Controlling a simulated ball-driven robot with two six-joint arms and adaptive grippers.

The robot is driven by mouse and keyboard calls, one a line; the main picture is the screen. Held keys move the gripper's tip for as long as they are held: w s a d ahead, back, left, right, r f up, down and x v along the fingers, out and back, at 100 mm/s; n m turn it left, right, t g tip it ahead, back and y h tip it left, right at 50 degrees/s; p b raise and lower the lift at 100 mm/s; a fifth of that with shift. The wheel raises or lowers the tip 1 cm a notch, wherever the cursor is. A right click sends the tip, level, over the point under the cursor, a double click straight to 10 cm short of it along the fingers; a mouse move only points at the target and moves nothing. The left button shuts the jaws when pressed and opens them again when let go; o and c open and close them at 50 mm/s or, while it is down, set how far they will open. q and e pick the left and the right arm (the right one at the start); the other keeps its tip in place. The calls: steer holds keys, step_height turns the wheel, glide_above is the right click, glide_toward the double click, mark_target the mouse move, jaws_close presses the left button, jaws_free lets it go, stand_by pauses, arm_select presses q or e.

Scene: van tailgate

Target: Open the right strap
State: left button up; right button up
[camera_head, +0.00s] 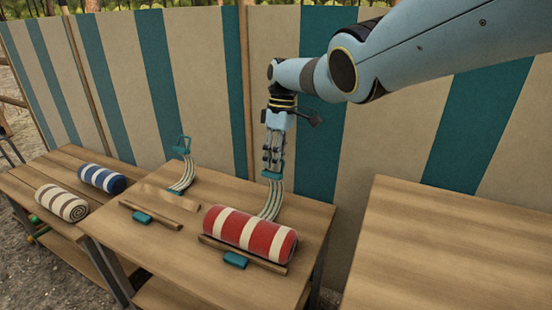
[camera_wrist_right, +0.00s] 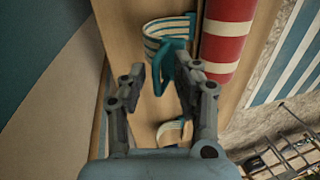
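The right strap (camera_head: 270,204) is striped pale and dark and stands up in a curve behind the red-and-white roll (camera_head: 250,235). Its teal buckle (camera_head: 272,175) is at the raised end, just below my right gripper (camera_head: 273,160). In the right wrist view my right gripper (camera_wrist_right: 160,78) has its fingers apart, with the teal buckle (camera_wrist_right: 163,72) between or just beyond the tips, close to the right finger. I cannot tell if they touch. A teal catch (camera_head: 235,259) sits before the roll at the wooden bar (camera_head: 242,254). My left gripper is not in view.
A second strap (camera_head: 184,178) with a teal end stands up to the left, near another bar (camera_head: 165,213) and teal catch (camera_head: 142,217). Blue (camera_head: 102,178) and brown (camera_head: 62,203) striped rolls lie further left. A bare wooden tabletop (camera_head: 450,250) is at right. A striped canvas wall (camera_head: 205,85) stands close behind.

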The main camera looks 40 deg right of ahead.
steer(key=v, duration=1.2)
